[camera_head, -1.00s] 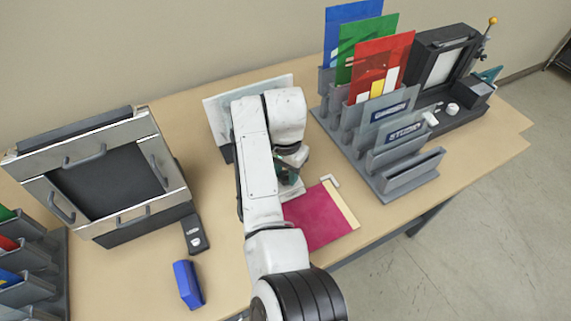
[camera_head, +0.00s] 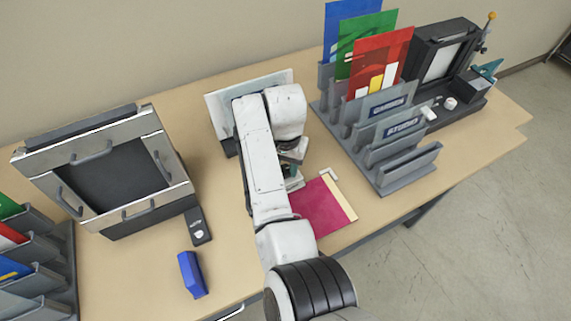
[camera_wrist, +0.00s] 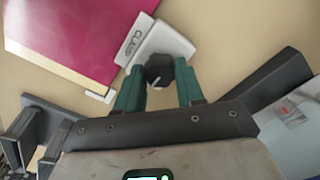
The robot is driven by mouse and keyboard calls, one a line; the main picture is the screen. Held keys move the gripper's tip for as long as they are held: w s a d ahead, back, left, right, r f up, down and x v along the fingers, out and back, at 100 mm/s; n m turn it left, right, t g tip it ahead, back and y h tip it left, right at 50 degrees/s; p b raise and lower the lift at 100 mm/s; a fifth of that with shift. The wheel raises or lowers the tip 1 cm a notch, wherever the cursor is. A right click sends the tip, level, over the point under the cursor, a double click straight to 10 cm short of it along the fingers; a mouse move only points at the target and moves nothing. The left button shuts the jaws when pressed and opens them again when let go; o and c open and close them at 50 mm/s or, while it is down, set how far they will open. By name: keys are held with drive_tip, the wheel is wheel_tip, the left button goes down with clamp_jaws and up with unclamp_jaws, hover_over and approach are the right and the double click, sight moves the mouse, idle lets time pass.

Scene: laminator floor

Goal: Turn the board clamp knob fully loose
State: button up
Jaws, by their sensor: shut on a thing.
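The board clamp knob (camera_wrist: 159,71) is a dark round knob with a white pointer mark, in the wrist view. It sits at the edge of a white block labelled CLAMP (camera_wrist: 160,42). My gripper (camera_wrist: 160,85) has its two green fingers on either side of the knob and is shut on it. In the head view my arm covers the knob, and only part of my gripper (camera_head: 292,178) shows beside the magenta board. The magenta board (camera_wrist: 75,35) with a cream edge strip lies next to the clamp block; it also shows in the head view (camera_head: 318,205).
A grey rack (camera_head: 405,175) with coloured sheets stands to the right. A framed black press (camera_head: 110,175) stands at the left. A blue block (camera_head: 192,274) and a small dark box (camera_head: 198,226) lie on the table (camera_head: 120,275). A white panel (camera_head: 218,115) stands behind my arm.

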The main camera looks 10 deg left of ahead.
drive_tip(key=o, duration=1)
drive_tip(key=shift+o, duration=0.2)
wheel_tip(320, 180, up, 11)
drive_tip(key=b, duration=0.1)
drive_tip(key=shift+f, duration=0.2)
